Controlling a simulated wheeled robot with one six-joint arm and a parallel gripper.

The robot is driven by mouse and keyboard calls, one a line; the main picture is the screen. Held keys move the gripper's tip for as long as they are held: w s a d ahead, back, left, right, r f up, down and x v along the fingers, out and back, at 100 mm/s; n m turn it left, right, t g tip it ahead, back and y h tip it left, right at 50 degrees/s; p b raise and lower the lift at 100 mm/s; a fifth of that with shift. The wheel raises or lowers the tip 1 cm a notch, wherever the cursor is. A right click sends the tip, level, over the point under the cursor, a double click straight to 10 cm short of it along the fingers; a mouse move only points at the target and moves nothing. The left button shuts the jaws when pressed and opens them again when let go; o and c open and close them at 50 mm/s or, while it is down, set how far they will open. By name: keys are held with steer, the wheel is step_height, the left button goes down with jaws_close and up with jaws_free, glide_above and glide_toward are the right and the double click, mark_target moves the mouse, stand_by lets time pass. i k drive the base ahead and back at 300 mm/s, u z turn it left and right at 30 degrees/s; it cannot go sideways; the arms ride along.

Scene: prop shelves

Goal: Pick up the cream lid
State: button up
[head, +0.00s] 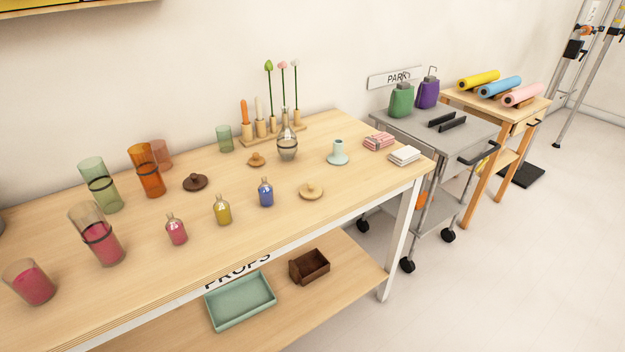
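The cream lid (312,192) is a pale, flat disc with a small knob on top. In the head view it lies on the wooden table (130,285) near its front edge, right of a small blue bottle (266,193). Two other lids lie farther back: a smaller tan lid (257,160) and a dark brown lid (195,182). The cream lid stands apart from its neighbours, and nothing covers it. My gripper is not in view.
A glass flask (287,148) and a mint candle holder (338,154) stand behind the cream lid. Yellow (222,210) and red (176,230) bottles stand left. A teal tray (240,300) and brown box (310,266) sit on the lower shelf. Bare tabletop lies right of the lid.

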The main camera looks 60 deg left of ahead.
mark_target(311, 190)
steer(key=u, duration=0.6)
steer(key=i, duration=0.9)
steer(key=u, duration=1.45)
steer(key=i, duration=0.5)
steer(key=u, duration=0.35)
